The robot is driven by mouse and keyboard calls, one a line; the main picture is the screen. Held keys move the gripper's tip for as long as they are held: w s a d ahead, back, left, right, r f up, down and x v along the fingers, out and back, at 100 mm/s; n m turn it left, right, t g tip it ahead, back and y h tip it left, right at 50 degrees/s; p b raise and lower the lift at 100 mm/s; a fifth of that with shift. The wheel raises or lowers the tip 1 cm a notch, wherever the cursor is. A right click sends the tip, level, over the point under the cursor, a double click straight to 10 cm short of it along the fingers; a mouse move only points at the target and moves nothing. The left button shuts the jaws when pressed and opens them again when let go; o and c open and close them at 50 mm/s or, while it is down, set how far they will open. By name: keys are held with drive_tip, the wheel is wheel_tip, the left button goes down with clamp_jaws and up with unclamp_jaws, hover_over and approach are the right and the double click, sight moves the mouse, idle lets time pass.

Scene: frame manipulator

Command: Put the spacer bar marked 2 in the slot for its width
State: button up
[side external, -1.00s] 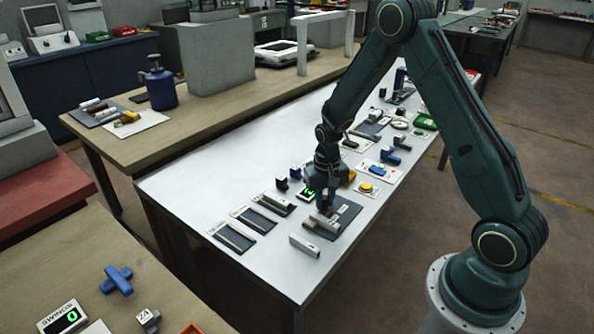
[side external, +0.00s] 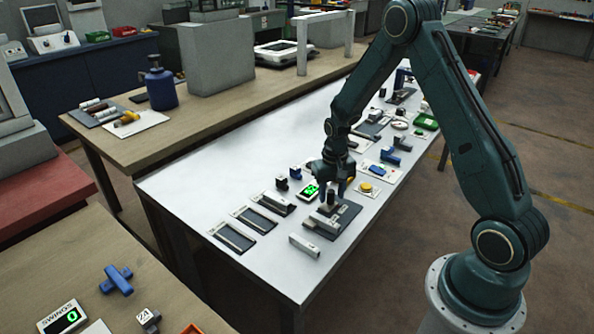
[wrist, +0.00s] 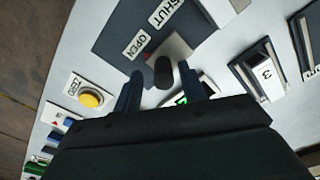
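My gripper (side external: 338,186) is over the dark plate (side external: 347,217). In the wrist view its two blue fingers (wrist: 161,70) are apart, one on each side of a black knob (wrist: 163,74). I see a gap at each side of the knob. The plate carries the labels OPEN (wrist: 136,44) and SHUT (wrist: 165,12). A pale grey bar (side external: 304,246) lies on the white table in front of the plate; its mark is not readable. Three slot frames (side external: 232,238) lie to the left.
A yellow button (side external: 365,187) on a white base and a green-lit display (side external: 309,191) stand near the plate. Small blue and black parts (side external: 382,170) lie farther back. The table's left part (side external: 190,183) is clear.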

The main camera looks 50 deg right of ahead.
drive_tip(key=shift+a, duration=0.1)
wheel_tip(320, 180, up, 14)
idle(1.0)
drive_tip(key=s+a+r+n+t, duration=0.3)
drive_tip(key=s+a+r, duration=0.6)
drive_tip(key=r, duration=0.4)
drive_tip(key=s+a+r+n+t, duration=0.1)
drive_tip(key=s+a+n, duration=0.1)
drive_tip(key=s, duration=0.4)
drive_tip(key=s+a+r+n+t, duration=0.1)
drive_tip(key=s+a, duration=0.3)
drive_tip(key=s, duration=0.3)
drive_tip(key=shift+s+a+r+n+t, duration=0.15)
drive_tip(key=shift+a+n+t, duration=0.15)
drive_tip(key=shift+n, duration=0.1)
